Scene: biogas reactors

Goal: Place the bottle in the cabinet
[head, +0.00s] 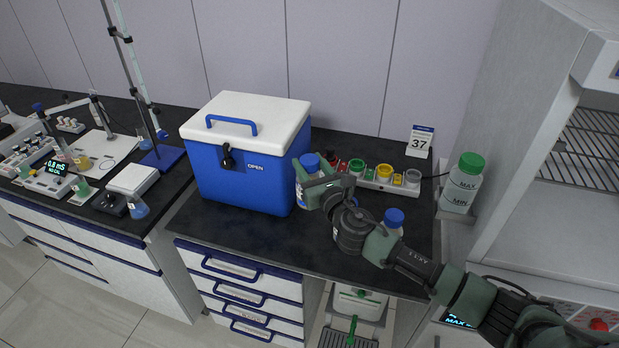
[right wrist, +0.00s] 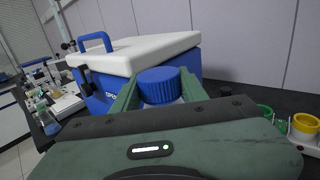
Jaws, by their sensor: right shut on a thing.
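A bottle with a blue cap (head: 309,162) stands upright at the front right of the blue cooler box. My right gripper (head: 316,183) is shut on this bottle. In the right wrist view its blue cap (right wrist: 159,85) sits between the two green fingers (right wrist: 160,98); most of its body is hidden. A second blue-capped bottle (head: 394,217) stands on the dark counter, partly behind my right arm. The cabinet (head: 545,185) at the right is open, with a wire shelf (head: 590,145) inside. My left gripper is not in view.
The blue cooler box (head: 237,170) with its white lid is shut, close left of the held bottle. A rack of coloured rings (head: 372,180), a green-capped bottle (head: 463,182) and a "37" sign (head: 420,140) stand to the right. The front counter (head: 255,232) is clear.

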